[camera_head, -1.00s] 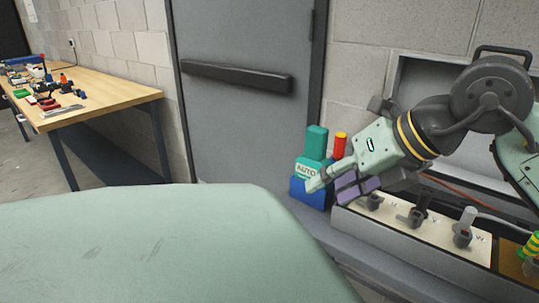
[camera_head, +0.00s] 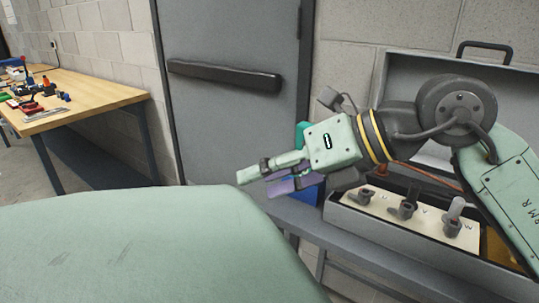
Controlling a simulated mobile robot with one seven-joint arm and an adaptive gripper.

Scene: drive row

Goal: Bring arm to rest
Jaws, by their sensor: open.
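My gripper (camera_head: 258,183) is at the end of my arm, pointing left and slightly down, in front of the grey door's right side. Its fingers are apart and nothing shows between them. My arm reaches in from the right edge, bent at a dark round joint. Behind the gripper, a green and blue container (camera_head: 306,188) is mostly hidden. The gripper is left of an open case (camera_head: 375,235) with a pale panel bearing several dark and grey switches (camera_head: 404,206).
The open case stands on a grey bench (camera_head: 310,222); its raised lid (camera_head: 440,65) has a black handle. A grey door (camera_head: 235,130) with a dark push bar (camera_head: 225,77) is behind. A wooden table (camera_head: 95,97) with tools stands at left, floor between.

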